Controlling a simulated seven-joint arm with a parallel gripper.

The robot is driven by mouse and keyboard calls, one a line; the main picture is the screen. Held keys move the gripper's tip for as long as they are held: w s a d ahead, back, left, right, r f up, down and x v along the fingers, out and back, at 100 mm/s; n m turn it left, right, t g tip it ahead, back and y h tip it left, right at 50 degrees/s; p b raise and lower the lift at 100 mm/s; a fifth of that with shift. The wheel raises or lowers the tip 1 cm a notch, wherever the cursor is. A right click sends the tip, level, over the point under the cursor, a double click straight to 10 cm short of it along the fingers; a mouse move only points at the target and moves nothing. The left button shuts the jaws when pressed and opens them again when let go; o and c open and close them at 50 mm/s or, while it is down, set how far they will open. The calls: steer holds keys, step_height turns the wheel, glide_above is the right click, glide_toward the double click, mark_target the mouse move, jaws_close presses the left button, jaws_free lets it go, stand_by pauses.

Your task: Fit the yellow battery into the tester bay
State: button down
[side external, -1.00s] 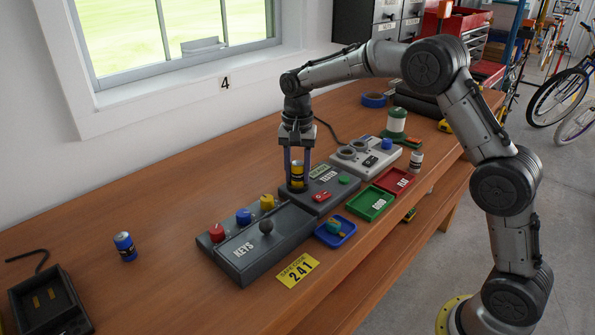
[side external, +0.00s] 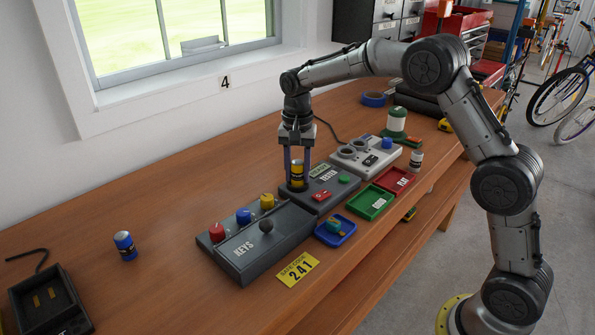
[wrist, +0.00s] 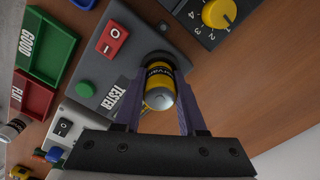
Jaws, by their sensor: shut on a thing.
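The yellow battery (side external: 297,173) with a dark band is upright between the fingers of my gripper (side external: 298,180), which is shut on it. It also shows in the wrist view (wrist: 159,87), its metal end toward the camera. The dark grey tester (side external: 331,188) has a red switch, a green button and a round bay (wrist: 158,57) at its left end. The battery stands at this bay with its lower end at or in the opening. How deep it sits is hidden by the fingers and the battery itself.
The KEYS box (side external: 258,243) with red, blue and yellow knobs stands left of the tester. Green GOOD (side external: 370,203) and red FLAT (side external: 394,180) trays and a blue tray (side external: 336,231) lie in front. A blue battery (side external: 124,246) stands far left, beside clear bench.

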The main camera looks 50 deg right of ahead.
mark_target(298, 162)
steer(key=shift+f, duration=0.1)
steer(key=shift+r, duration=0.2)
stand_by(2.6)
steer(key=shift+r, duration=0.65)
steer(key=shift+f, duration=0.8)
stand_by(0.7)
steer(key=c, duration=0.8)
jaws_free()
steer(key=shift+o, duration=0.2)
steer(key=shift+r, duration=5.45)
steer(key=shift+r, duration=0.1)
